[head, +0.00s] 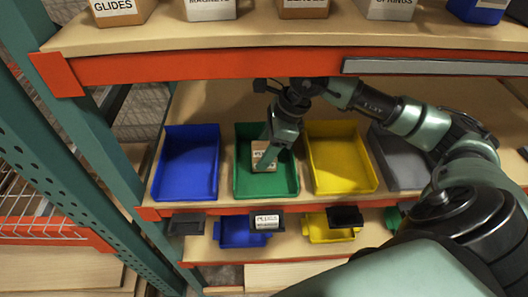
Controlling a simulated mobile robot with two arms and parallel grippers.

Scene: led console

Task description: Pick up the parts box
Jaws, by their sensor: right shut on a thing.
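A small tan parts box (262,151) with a white label sits inside the green bin (291,184) on the middle shelf. My right gripper (267,160) reaches down into the green bin and is shut on the parts box. The gripper covers part of the box and its label, so the text cannot be read in full. I cannot tell whether the box touches the bin floor. My left gripper is not in view.
A blue bin (188,165) stands left of the green bin; a yellow bin (340,160) and a grey bin (398,160) stand right. The orange-edged upper shelf (200,66) hangs above with several labelled boxes. A green rack post (75,150) rises at left.

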